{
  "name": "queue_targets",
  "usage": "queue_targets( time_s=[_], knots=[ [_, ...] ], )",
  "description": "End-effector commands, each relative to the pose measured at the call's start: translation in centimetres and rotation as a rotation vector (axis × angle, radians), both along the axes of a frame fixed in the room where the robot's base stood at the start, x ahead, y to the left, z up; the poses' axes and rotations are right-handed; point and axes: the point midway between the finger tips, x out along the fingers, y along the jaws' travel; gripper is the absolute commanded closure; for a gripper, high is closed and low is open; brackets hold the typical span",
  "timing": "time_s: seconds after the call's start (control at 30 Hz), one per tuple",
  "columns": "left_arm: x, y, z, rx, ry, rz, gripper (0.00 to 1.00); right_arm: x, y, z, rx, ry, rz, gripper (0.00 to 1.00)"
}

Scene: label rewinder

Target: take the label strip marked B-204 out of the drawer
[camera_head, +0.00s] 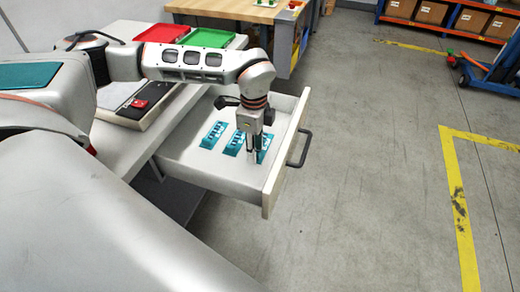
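The drawer (220,178) is pulled out from the white bench and holds three teal label strips in a row: a left one (213,135), a middle one (234,144) and a right one (264,146). Their markings are too small to read, so I cannot tell which is B-204. My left gripper (254,160) points down into the drawer at the right strip and hides part of it. Its fingertips are small and close to the strip; I cannot tell whether they touch it or are shut. My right gripper is not in view.
The drawer's front panel (286,155) has a dark handle (301,149). Red (162,33) and green (207,38) trays and a small red-and-black device (146,98) are on the bench beside my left arm. Open floor lies to the right, before a blue cart (490,78).

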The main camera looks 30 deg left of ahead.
Motion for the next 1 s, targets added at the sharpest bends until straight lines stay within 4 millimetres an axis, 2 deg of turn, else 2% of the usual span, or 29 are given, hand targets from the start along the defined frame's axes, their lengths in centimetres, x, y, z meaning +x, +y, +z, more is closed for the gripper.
queue_targets(
  time_s=[0.1, 0.37, 0.47, 0.5, 0.87, 1.0],
  knots=[
    [-0.04, -0.06, -1.14, -0.001, 0.001, -0.001, 0.72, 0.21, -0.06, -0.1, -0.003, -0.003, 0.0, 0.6],
    [-0.02, -0.06, -1.27, -0.001, 0.0, -0.001, 0.72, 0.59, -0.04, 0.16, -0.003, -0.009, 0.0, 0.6],
    [-0.02, -0.06, -1.26, -0.001, 0.0, -0.001, 0.95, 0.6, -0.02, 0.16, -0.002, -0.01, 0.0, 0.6],
    [-0.02, -0.06, -1.26, -0.001, 0.0, -0.001, 1.0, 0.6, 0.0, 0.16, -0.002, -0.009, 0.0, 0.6],
    [0.0, -0.07, -1.18, -0.001, -0.001, -0.002, 1.0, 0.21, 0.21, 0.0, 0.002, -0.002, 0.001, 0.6],
    [0.05, -0.08, -0.59, -0.001, -0.002, -0.001, 1.0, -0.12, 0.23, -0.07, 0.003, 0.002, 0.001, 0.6]
  ],
)
